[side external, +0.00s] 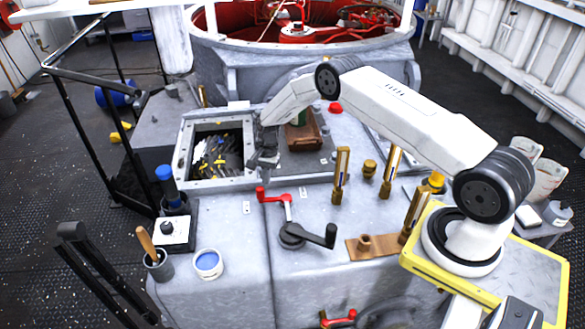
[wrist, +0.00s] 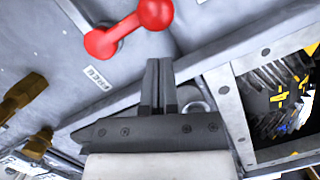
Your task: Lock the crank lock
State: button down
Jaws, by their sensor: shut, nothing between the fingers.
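The crank lock (side external: 293,235) sits on the grey deck in the side view, with a dark grey hub and a dark arm ending in a black knob at the right. A red crank handle (side external: 285,197) stands at its upper left, with a red knob at its left end. The red handle (wrist: 128,28) also shows at the top of the wrist view. My gripper (side external: 264,166) is shut and empty, pointing down beside the open hatch. In the wrist view its fingers (wrist: 158,68) are together, apart from the red handle. The hub is outside the wrist view.
The open hatch (side external: 186,152) with dark cables inside lies left of my gripper. Brass posts (side external: 341,175) stand right of the crank. A blue-filled cup (side external: 208,264) and a pot with a wooden handle (side external: 158,266) stand at the front left. Deck around the crank is mostly clear.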

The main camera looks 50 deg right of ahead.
jog(key=shift+w+d, duration=0.2)
jog(key=shift+d, duration=0.55)
jog(key=s+v, duration=0.1)
jog(key=v, duration=0.9)
jog(key=shift+w, duration=0.4)
jog(key=shift+r, duration=0.1)
jog(key=s+a+r+n+t+h, duration=0.2)
jog(key=s+a+r+n, duration=0.5)
jog(key=s+a+r, duration=0.3)
jog(key=s+a+r+n, duration=0.1)
jog(key=s+a+n, duration=0.1)
jog(key=s, duration=0.6)
jog(key=s+a+r+n+t, duration=0.1)
jog(key=s+n, duration=0.3)
jog(key=s, duration=0.4)
jog(key=shift+s+a+r+n+t+h, duration=0.3)
jog(key=shift+s+a+r+n, duration=0.1)
jog(key=shift+a+r, duration=0.25)
